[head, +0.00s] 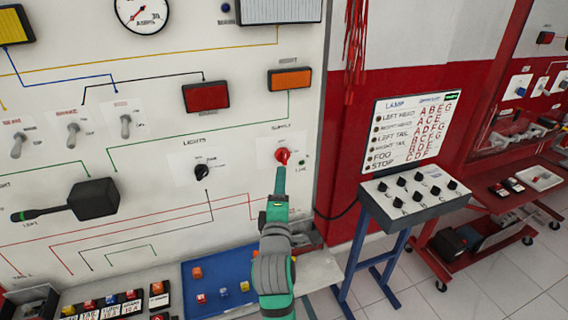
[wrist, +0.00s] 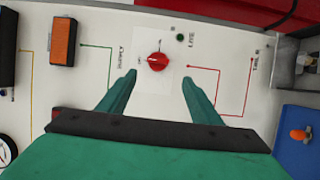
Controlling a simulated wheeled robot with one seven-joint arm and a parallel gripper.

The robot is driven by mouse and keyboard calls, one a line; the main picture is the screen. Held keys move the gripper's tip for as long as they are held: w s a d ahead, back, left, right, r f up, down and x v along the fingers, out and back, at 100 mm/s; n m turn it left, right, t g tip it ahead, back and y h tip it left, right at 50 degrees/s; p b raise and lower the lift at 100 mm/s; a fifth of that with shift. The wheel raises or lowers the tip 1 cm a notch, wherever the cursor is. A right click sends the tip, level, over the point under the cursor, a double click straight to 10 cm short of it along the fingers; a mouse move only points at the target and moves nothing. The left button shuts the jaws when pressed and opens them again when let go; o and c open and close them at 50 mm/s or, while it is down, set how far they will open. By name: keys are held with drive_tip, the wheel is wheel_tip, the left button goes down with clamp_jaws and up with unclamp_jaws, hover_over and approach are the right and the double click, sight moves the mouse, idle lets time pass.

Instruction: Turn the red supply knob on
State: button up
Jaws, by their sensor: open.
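The red supply knob (head: 283,156) is on the white panel, on a pale square plate under the word SUPPLY. In the wrist view the red knob (wrist: 157,62) shows whole, with a light pointer mark on its face, between and just beyond my two fingertips. My gripper (head: 281,180) is green and reaches up to the knob from below in the head view. In the wrist view my gripper (wrist: 158,78) is open, one finger on each side of the knob. I see no finger touching it. A small dark green lamp (wrist: 180,38) marked LIVE sits beside the knob.
A black lights knob (head: 201,171) is left of the supply knob. Red (head: 206,96) and orange (head: 289,79) lamp blocks are above. A blue tray (head: 215,275) with small parts lies below. A sloped console (head: 415,200) stands to the right.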

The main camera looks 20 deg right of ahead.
sight(284, 159)
drive_tip(key=x, duration=1.1)
drive_tip(key=shift+d+r, duration=0.1)
drive_tip(key=shift+r, duration=0.1)
drive_tip(key=c, duration=1.1)
